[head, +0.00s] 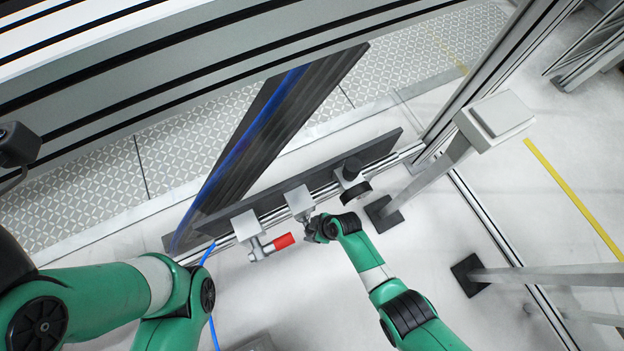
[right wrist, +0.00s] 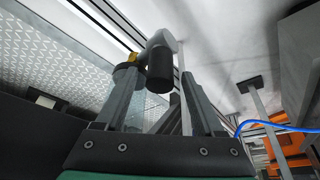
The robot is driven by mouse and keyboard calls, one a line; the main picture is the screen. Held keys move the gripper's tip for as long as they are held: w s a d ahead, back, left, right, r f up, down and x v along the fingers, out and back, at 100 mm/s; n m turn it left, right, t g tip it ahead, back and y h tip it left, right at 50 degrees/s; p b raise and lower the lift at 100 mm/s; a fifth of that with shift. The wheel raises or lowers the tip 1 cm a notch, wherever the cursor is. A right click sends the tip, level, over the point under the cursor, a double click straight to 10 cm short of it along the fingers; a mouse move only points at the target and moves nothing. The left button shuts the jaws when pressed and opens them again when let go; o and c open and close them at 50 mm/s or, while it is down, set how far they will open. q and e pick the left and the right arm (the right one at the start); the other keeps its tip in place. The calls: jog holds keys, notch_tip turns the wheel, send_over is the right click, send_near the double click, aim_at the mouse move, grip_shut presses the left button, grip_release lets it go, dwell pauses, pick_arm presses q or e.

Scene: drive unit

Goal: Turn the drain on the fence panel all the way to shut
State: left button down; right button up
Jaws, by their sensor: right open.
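The dark fence panel (head: 375,150) carries three fittings along a metal rail. The left fitting (head: 246,226) has a red handle (head: 284,241) pointing right. The middle fitting (head: 299,200) is a pale block, partly hidden by my right gripper (head: 313,232). The right fitting has a black round knob (head: 355,194). No label shows which is the drain. In the right wrist view, my right gripper (right wrist: 158,82) is open, its fingers on either side of a black cylindrical handle (right wrist: 160,70) on a grey body. Contact cannot be told.
A blue hose (head: 209,262) hangs below the panel's left end. A grey post with a box-shaped top (head: 497,118) stands to the right of the panel. A dark slab with a blue stripe (head: 270,130) leans behind. Pale floor (head: 310,300) lies open below the panel.

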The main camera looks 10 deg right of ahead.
grip_shut()
dwell(1.3)
